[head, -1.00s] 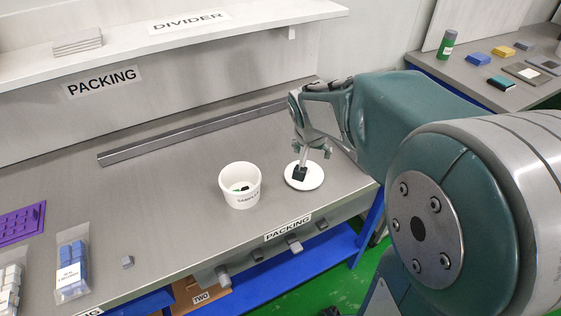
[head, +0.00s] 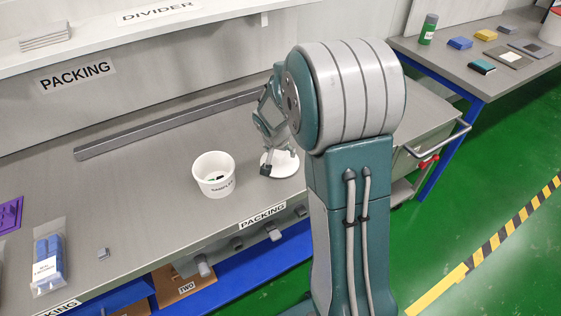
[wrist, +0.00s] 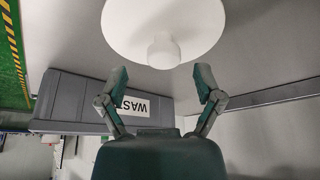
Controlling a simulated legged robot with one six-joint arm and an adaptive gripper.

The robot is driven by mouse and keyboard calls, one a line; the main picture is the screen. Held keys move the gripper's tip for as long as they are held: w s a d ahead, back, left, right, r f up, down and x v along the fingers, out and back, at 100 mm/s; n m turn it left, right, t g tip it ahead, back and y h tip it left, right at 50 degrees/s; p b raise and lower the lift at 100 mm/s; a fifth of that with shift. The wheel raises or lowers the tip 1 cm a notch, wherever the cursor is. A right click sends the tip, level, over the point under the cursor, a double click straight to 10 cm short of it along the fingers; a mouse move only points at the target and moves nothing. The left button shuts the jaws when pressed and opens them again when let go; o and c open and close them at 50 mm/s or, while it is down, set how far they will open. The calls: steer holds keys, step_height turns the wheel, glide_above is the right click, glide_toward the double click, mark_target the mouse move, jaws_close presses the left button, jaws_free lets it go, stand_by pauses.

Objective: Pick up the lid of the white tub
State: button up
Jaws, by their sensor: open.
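The white lid (head: 283,165) lies flat on the grey bench, to the right of the white tub (head: 213,188). In the wrist view the lid (wrist: 125,25) is a round disc with a pale knob (wrist: 163,50). My gripper (wrist: 160,80) is open, its two fingers spread to either side and just short of the knob, holding nothing. In the head view my gripper (head: 267,165) is low over the lid, with a dark fingertip in front of it; my arm hides part of the hand.
A long grey rail (head: 150,132) lies behind the tub. A bag of blue items (head: 48,262) and a small grey block (head: 103,254) lie at the left front. A grey bin marked WAS (wrist: 75,100) shows in the wrist view. Bench around the tub is mostly clear.

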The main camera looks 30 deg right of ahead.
steer(key=shift+x, duration=1.25)
steer(key=shift+a+f, duration=0.2)
steer(key=shift+a, duration=0.25)
steer(key=shift+c, duration=1.3)
steer(key=shift+d, duration=0.2)
jaws_close()
steer(key=shift+r, duration=0.1)
